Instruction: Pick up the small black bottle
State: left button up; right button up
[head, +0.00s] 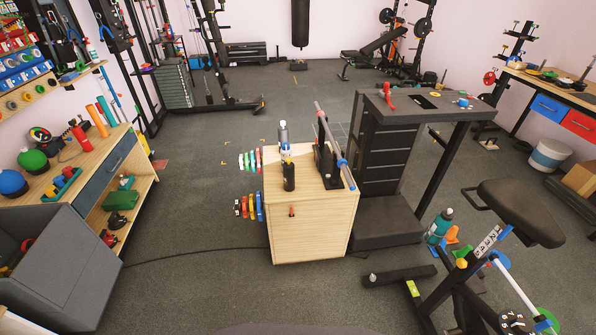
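A small dark bottle (289,177) stands upright on the top of the light wooden cabinet (305,222), near its front edge. Its body looks black, and blue and yellow show around its top. A grey bottle (283,133) stands just behind it. Neither of my grippers shows in the head view.
A black stand (327,168) with a red and blue bar (335,150) is right of the bottle on the cabinet. Coloured weight plates (249,206) hang on the cabinet's left side. A black exercise machine (385,150) stands to the right.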

aim_at(289, 170)
jog(key=i+l+u, duration=0.2)
jog(key=i+l, duration=0.4)
jog(key=i+l+u, duration=0.2)
jog(key=i+l, duration=0.35)
jog(key=l, duration=0.25)
